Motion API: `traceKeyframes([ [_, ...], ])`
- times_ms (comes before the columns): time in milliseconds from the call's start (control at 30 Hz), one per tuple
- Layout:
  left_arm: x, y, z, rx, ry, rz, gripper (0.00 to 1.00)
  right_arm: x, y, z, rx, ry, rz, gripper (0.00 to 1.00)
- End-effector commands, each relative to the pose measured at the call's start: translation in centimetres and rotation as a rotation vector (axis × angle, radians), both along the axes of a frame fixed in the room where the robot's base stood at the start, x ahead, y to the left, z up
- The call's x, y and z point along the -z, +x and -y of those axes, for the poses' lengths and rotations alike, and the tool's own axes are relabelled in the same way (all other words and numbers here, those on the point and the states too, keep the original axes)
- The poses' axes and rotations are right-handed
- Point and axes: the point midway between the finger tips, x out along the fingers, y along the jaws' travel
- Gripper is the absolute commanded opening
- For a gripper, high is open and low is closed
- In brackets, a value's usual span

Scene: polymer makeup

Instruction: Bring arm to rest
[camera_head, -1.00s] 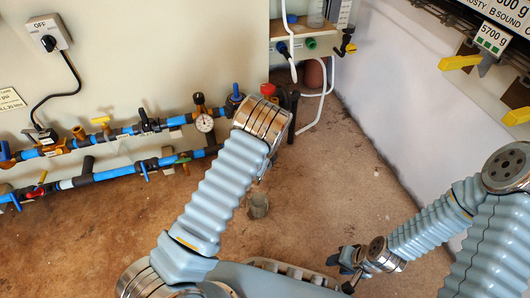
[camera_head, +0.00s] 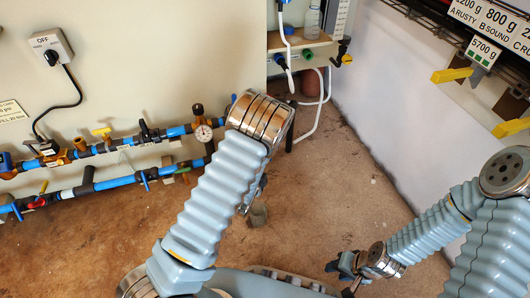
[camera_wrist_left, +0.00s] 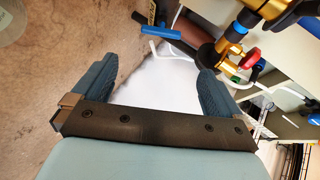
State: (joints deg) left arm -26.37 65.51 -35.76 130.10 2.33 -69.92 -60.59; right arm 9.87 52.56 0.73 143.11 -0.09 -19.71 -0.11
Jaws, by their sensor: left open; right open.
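My left arm (camera_head: 215,195) reaches up from the bottom of the head view, its metal wrist joint in front of the pipe wall. The left gripper is mostly hidden behind that arm there. In the left wrist view the left gripper (camera_wrist_left: 158,82) is open, its two blue-grey fingers wide apart with nothing between them. My right arm (camera_head: 435,225) is at the right of the head view. Its gripper (camera_head: 343,272) is small, low and right of centre, over the floor, and holds nothing that I can see.
Blue pipes (camera_head: 120,180) with valves and a gauge (camera_head: 204,133) run along the left wall. A switch box (camera_head: 50,46) hangs above them. A small shelf (camera_head: 300,47) with hoses is at the back. A rack with yellow clips (camera_head: 452,75) is upper right. The brown floor (camera_head: 335,180) between is mostly clear.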

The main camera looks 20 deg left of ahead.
Motion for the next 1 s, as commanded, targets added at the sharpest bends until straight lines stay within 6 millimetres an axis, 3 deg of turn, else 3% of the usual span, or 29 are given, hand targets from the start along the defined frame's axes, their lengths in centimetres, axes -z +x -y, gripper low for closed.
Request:
traceKeyframes([
  [167,0.0,0.0,0.0,-0.002,-0.003,-0.002,1.0,-0.1,0.0,0.0,0.0,0.0,0.0,0.43],
  [267,0.3,-1.4,-0.4,-0.061,-0.083,-0.075,1.0,-1.3,0.0,0.0,0.0,0.0,0.0,0.43],
  [367,1.3,-5.8,-0.5,-0.25,-0.332,-0.287,1.0,-4.4,-0.1,-0.1,-0.003,0.0,0.001,0.43],
  [467,1.3,-12.2,1.2,-0.532,-0.655,-0.565,1.0,-7.8,-0.1,-0.3,-0.006,0.001,0.001,0.43],
  [600,-1.1,-19.3,4.9,-0.874,-0.969,-0.876,1.0,-10.7,-0.3,-0.5,-0.01,0.002,0.001,0.43],
  [700,-2.9,-22.2,6.7,-1.03,-1.076,-1.011,1.0,-11.7,-0.3,-0.6,-0.013,0.003,0.001,0.43],
  [833,-3.7,-23.7,7.7,-1.114,-1.121,-1.082,1.0,-11.8,-0.4,-0.6,-0.013,0.003,0.001,0.43],
  [1000,-3.5,-23.8,7.7,-1.12,-1.123,-1.086,0.98,-11.6,-0.4,-0.6,-0.013,0.003,0.001,0.43],
])
